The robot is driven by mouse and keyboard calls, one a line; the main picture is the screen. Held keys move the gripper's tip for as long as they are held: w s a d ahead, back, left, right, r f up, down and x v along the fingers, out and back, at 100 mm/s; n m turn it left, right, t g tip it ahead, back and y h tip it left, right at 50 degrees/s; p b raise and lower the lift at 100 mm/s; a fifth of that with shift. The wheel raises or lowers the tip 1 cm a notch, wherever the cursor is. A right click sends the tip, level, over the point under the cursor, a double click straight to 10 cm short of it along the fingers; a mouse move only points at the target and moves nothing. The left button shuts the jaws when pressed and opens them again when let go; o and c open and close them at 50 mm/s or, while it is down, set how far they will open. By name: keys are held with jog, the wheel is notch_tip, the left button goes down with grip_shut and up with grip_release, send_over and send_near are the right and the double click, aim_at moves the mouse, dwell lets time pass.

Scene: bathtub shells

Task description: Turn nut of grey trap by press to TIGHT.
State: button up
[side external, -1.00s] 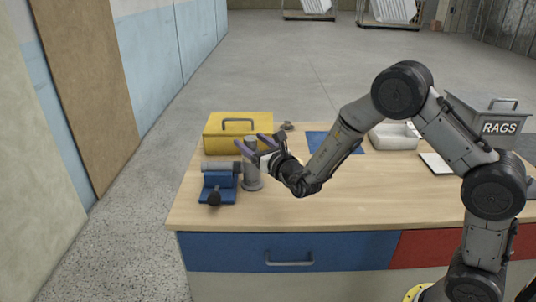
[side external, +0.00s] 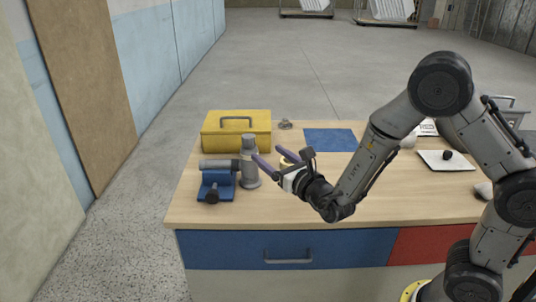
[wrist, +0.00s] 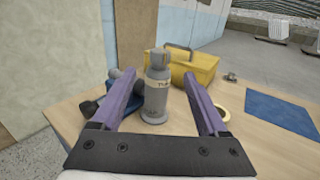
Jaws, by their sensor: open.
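The grey trap (side external: 249,168) stands on the bench as an upright grey cylinder with a narrower top. A grey horizontal pipe runs left from it over the blue press (side external: 217,188). My gripper (side external: 267,152) is open and empty, just right of the trap, its purple fingers pointing toward it. In the wrist view the trap (wrist: 155,98) shows between the two spread fingers, farther off, with clear space on both sides. A collar near its top (wrist: 158,74) carries dark lettering, too small to read fully. The press (wrist: 90,106) is partly hidden behind my left finger.
A yellow toolbox (side external: 236,130) stands behind the trap. A yellow ring (side external: 287,161) lies right of it, partly behind my gripper. A blue mat (side external: 330,140) lies farther right, and a small metal part (side external: 285,124) lies behind. The front of the bench is clear.

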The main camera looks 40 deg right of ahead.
notch_tip(320, 180, up, 12)
jog(key=d+f+m+g+y, duration=0.1)
jog(key=d+f+m+g, duration=0.1)
jog(key=f+m, duration=0.3)
jog(key=s+d+f+m+g+y, duration=0.1)
jog(key=f+m+g+y, duration=0.1)
jog(key=f+m+g, duration=0.2)
jog(key=s+d+f+m+g+y, duration=0.1)
jog(key=d+f+m+g+y, duration=0.1)
jog(key=f+m, duration=0.6)
jog(key=shift+s+d+f+g, duration=0.1)
jog(key=shift+d+f+g, duration=0.2)
jog(key=shift+g, duration=0.6)
jog(key=w+d+r+m+t+y, duration=0.1)
jog(key=w+r+m+t+y, duration=0.1)
jog(key=r+m+t+y, duration=0.45)
jog(key=w+d+r+m+t+y, duration=0.15)
jog(key=r+m, duration=0.25)
jog(key=r, duration=0.6)
send_near(249, 139)
jog(key=w+d, duration=0.2)
jog(key=shift+n+g, duration=0.25)
jog(key=shift+g, duration=0.15)
jog(key=x, duration=1.3)
jog(key=shift+s+a, duration=0.2)
jog(key=shift+a, duration=0.2)
